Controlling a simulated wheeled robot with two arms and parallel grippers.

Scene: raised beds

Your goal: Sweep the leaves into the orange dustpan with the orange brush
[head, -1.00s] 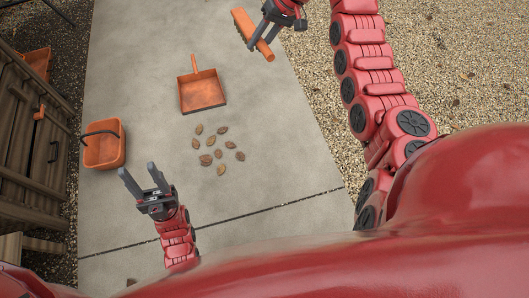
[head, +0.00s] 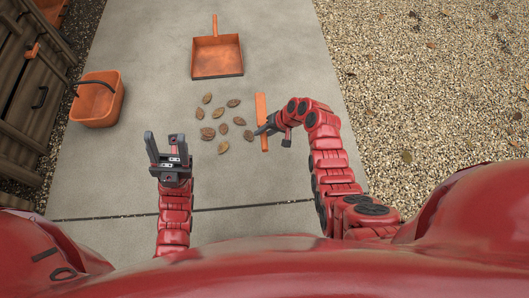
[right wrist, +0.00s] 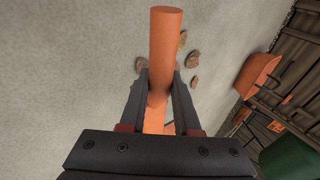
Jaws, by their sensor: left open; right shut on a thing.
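The orange dustpan (head: 217,62) lies on the concrete path at the top middle of the head view, handle pointing away. Several brown leaves (head: 222,146) lie loose on the path just in front of its open edge. My right gripper (head: 262,130) is shut on the orange brush (head: 262,106), just right of the leaves. My left gripper (head: 165,145) is open and empty, left of the leaves.
An orange basket (head: 97,100) with a dark handle stands on the path at the left. A wooden cabinet (head: 35,90) borders the left side. Gravel (head: 430,85) covers the right. The path between basket and dustpan is clear.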

